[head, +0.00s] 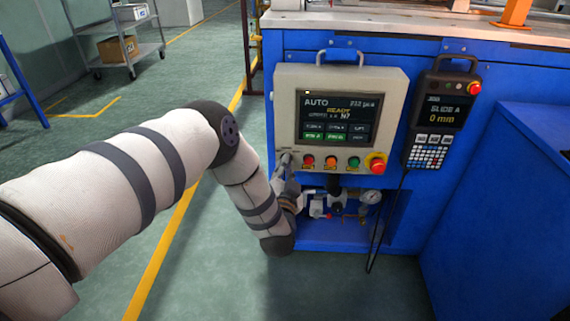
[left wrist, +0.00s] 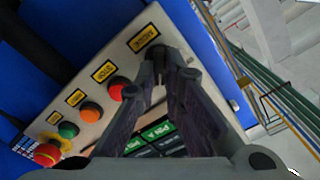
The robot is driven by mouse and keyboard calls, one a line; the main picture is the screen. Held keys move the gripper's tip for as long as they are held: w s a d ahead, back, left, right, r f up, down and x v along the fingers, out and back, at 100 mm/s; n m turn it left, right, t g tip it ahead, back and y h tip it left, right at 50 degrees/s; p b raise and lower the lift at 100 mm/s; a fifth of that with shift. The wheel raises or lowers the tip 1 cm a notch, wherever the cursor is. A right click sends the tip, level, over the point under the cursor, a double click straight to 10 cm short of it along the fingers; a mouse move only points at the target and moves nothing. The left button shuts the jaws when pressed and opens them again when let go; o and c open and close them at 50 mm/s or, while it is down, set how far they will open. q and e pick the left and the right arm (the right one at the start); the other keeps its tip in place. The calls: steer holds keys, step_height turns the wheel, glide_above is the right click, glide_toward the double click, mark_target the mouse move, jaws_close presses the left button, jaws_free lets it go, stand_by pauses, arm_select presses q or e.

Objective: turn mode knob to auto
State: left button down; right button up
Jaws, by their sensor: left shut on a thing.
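The control panel (head: 393,95) is a beige box on the front of the blue machine. Its screen (head: 338,119) reads AUTO at the top left and READY below. My left gripper (head: 286,161) reaches the panel's lower left corner and is shut on the mode knob. In the left wrist view, my left gripper's fingertips (left wrist: 170,62) close just below a yellow MODE label (left wrist: 143,38). The fingers hide most of the knob, so its pointer cannot be read. My right gripper is not in view.
Beside the knob are a red button (head: 308,160), an orange button (head: 330,161), a green button (head: 353,162) and a red emergency stop (head: 377,164). A handheld pendant (head: 441,115) hangs at the right. Valves and a gauge (head: 371,197) sit below the panel.

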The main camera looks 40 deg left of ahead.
arm_select(q)
steer(key=shift+m, duration=0.6)
steer(key=shift+f, duration=0.1)
steer(key=c, duration=1.7)
jaws_free()
steer(key=shift+s, duration=0.15)
steer(key=v, duration=1.2)
